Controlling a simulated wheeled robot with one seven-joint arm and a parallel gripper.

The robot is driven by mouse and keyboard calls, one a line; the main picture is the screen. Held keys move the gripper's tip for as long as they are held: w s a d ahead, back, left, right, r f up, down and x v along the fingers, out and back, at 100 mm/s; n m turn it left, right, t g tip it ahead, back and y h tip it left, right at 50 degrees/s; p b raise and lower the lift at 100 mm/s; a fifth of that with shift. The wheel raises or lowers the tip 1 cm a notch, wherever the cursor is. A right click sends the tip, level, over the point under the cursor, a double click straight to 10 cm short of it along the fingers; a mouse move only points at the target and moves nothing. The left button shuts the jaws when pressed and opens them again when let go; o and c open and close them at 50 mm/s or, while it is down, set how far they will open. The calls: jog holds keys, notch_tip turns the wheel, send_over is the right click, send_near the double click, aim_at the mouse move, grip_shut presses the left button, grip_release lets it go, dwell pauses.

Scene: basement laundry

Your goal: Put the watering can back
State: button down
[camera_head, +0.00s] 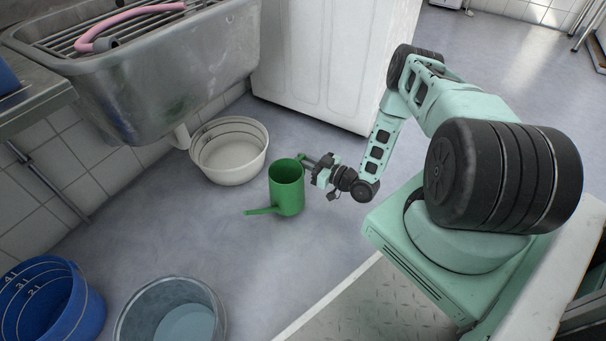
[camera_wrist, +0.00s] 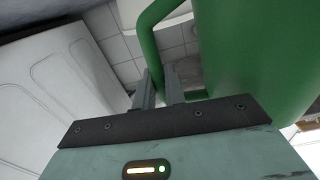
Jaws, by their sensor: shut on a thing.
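The green watering can (camera_head: 286,192) is upright in the middle of the head view, its spout pointing left. My gripper (camera_head: 310,164) reaches it from the right and is shut on its handle. In the wrist view the fingers (camera_wrist: 160,92) meet at the curved green handle (camera_wrist: 146,48), and the can's body (camera_wrist: 262,50) fills the right side. The exact finger contact is partly hidden. I cannot tell whether the can's base touches the floor.
A white basin (camera_head: 230,172) stands behind the can, below the metal sink (camera_head: 170,75). A white appliance (camera_head: 335,60) is at the back. A grey bucket (camera_head: 125,320) and a blue bucket (camera_head: 88,318) stand at the front left. The floor (camera_head: 190,235) between is clear.

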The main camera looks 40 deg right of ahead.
jog(key=shift+f+b, duration=0.9)
jog(key=shift+f, duration=0.65)
jog(key=shift+f, duration=0.15)
jog(key=c, duration=1.5)
grip_release()
jog(key=shift+o, duration=0.2)
jog(key=shift+r, duration=0.25)
jog(key=p+v, duration=0.6)
jog(key=v, duration=0.6)
jog(key=shift+f, duration=0.1)
